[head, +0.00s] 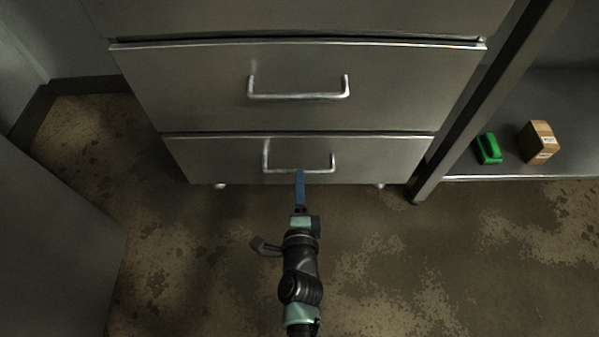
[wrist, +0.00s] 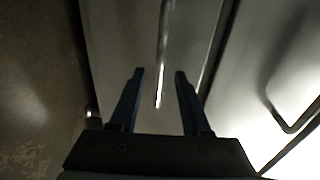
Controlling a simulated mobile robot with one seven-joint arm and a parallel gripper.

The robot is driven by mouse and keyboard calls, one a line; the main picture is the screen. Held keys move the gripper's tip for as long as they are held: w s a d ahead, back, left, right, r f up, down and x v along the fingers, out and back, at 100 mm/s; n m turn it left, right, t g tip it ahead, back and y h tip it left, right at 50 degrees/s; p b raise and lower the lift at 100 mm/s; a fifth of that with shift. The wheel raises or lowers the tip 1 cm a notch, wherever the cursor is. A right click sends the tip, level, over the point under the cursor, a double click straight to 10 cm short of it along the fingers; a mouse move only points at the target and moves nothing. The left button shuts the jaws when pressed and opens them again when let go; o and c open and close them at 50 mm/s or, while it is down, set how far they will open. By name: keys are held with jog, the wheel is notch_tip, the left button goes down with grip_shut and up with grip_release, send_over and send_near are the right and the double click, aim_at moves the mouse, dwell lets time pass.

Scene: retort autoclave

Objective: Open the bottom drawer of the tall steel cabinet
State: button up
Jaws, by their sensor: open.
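The tall steel cabinet (head: 300,22) fills the upper middle of the head view. Its bottom drawer (head: 205,158) is shut and has a bar handle (head: 325,168). My gripper (head: 300,173) reaches that handle from the front, its blue fingers overlapping the bar in the head view. In the wrist view my gripper (wrist: 159,73) is open, one finger on each side of the bottom handle (wrist: 163,45), with a gap on both sides. Whether the bar lies fully within the fingers' depth, I cannot tell.
The drawer above (head: 200,85) is shut and has its own handle (head: 300,96). At right a low shelf (head: 480,165) holds a green object (head: 488,149) and a cardboard box (head: 539,142). A grey panel (head: 50,250) stands at left. The floor before the cabinet is clear.

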jog(key=shift+b+x, duration=0.6)
jog(key=shift+x, duration=1.9)
grip_shut()
